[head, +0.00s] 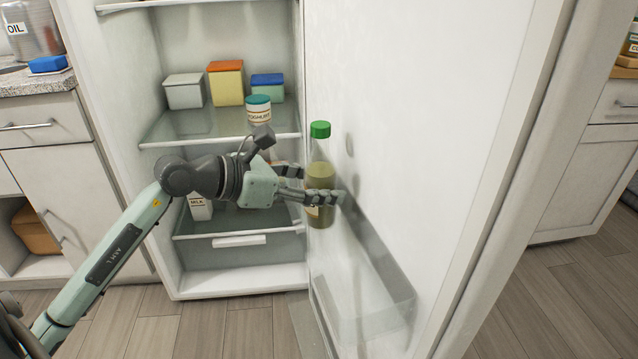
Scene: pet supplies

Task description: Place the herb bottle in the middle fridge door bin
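The herb bottle (320,172), clear with yellow-green contents and a green cap, stands upright between the fingers of my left gripper (312,186). One finger crosses the front of the bottle and the other is partly hidden behind it; the gripper appears shut on it. The bottle is beside the inner face of the open fridge door (440,110). A clear door bin (385,305) shows below and to the right of the bottle. I cannot tell whether the bottle's base touches the bin. My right gripper is out of view.
The fridge shelf (190,130) holds a white box (184,91), an orange-lidded box (226,84), a blue-lidded box (268,88) and a yoghurt tub (258,108). A milk carton (200,208) stands lower, partly behind my arm. The visible part of the clear bin looks empty.

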